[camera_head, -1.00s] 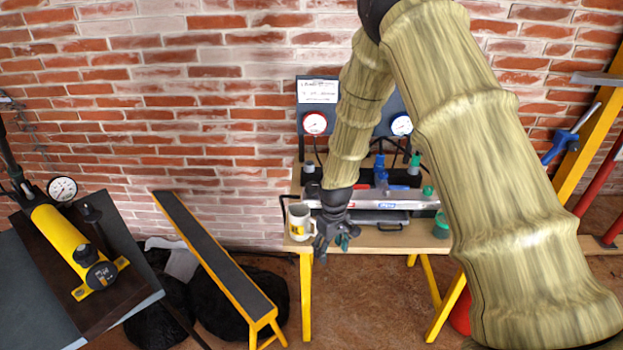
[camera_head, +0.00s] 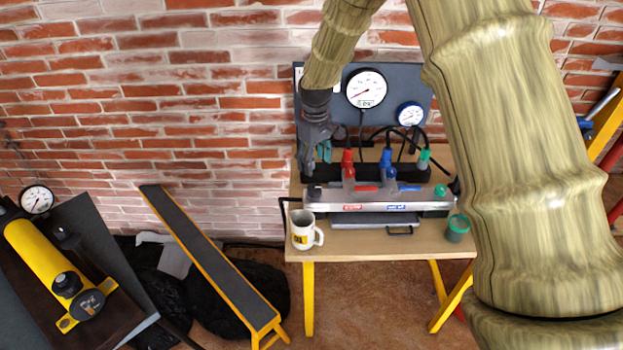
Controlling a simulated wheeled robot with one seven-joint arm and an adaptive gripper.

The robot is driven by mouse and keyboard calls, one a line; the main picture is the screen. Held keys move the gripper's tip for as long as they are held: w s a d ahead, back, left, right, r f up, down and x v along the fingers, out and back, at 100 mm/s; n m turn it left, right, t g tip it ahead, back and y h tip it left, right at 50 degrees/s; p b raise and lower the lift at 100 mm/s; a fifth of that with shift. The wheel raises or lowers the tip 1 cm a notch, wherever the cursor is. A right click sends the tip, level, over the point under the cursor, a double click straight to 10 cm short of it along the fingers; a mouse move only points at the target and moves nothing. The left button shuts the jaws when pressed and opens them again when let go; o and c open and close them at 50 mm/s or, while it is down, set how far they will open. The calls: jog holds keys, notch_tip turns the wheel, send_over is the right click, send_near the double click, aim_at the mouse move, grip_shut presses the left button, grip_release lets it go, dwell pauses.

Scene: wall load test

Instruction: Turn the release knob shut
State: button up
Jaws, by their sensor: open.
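I cannot tell for certain which part is the release knob. A yellow hand pump (camera_head: 38,250) at the lower left carries a dark round knob (camera_head: 67,284) near its front end. On the bench, a silver manifold (camera_head: 375,205) has a dark knob (camera_head: 313,192) at its left end, and red and blue valve handles. My gripper (camera_head: 308,168) is above the left end of the manifold, in front of the gauge panel's lower left corner. Its fingers point down and are open, with nothing seen between them. It is far from the pump.
A white mug (camera_head: 304,230) stands at the bench's front left. A green-lidded jar (camera_head: 457,228) stands at the right. A gauge panel (camera_head: 420,90) with white dials rises behind.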

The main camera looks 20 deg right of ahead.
aim_at(314, 188)
jog(key=shift+s+f+p, duration=0.2)
jog(key=shift+f+p, duration=0.1)
jog(key=shift+f, duration=0.3)
jog(key=shift+f+p, duration=1.25)
jog(key=shift+f, duration=3.3)
jog(key=shift+w, duration=0.1)
jog(key=shift+c, duration=0.4)
jog(key=c, duration=1)
